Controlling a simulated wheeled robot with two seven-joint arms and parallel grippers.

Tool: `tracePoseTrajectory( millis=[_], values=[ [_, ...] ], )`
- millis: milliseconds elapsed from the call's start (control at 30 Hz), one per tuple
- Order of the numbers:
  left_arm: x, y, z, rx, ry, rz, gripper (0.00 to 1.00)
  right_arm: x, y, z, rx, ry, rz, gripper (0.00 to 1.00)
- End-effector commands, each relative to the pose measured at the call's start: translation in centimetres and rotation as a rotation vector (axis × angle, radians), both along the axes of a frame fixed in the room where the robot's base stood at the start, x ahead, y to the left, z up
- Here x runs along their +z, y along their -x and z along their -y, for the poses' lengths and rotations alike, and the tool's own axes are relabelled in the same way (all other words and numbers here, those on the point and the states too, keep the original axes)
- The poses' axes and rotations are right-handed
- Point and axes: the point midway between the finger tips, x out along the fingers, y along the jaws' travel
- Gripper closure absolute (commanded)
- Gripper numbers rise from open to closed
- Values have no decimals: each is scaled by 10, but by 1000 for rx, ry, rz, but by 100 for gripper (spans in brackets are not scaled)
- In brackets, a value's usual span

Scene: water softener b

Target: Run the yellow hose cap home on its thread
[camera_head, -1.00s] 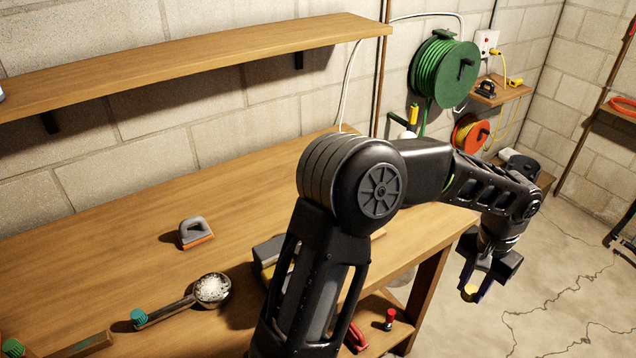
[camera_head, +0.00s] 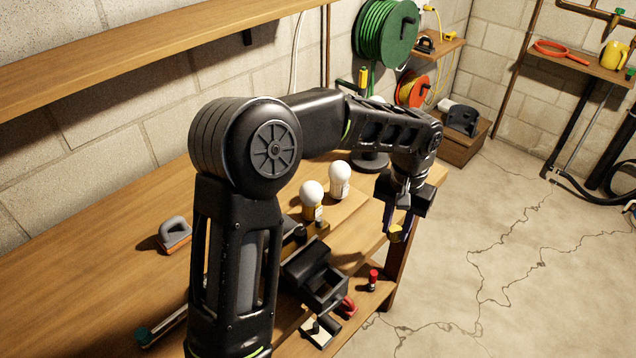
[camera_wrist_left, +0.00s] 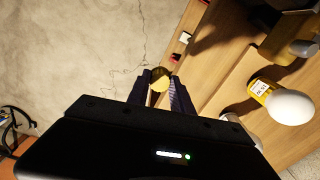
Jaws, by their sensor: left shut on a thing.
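My left gripper (camera_head: 397,226) is shut on the yellow hose cap (camera_head: 395,235), held in the air beyond the right end of the workbench. In the left wrist view the cap (camera_wrist_left: 160,74) sits between the two dark fingertips of the gripper (camera_wrist_left: 161,82), with bare floor and the bench side behind it. The cap touches nothing else that I can see. I cannot make out its thread in either view. My right gripper is not in view.
A black open box (camera_head: 316,278) and a small red-topped item (camera_head: 373,279) lie lower down. Green hose hangs on a reel (camera_head: 387,33). Floor on the right is clear nearby.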

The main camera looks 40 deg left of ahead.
Motion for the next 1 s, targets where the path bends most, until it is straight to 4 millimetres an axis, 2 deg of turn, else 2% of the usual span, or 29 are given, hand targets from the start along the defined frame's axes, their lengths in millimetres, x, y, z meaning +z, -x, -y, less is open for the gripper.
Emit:
tracePoseTrajectory(
  millis=[33,167,300,433,600,1000],
  values=[
    [15,5,-13,62,0,4,100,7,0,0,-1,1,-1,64],
    [51,29,-52,282,0,5,100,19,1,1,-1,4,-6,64],
    [88,63,-93,548,-1,4,100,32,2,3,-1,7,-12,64],
    [112,90,-117,742,-1,2,100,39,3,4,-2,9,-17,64],
    [121,105,-128,847,0,-1,100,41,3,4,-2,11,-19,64],
    [120,106,-127,847,0,0,100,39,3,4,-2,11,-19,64]
  ],
)
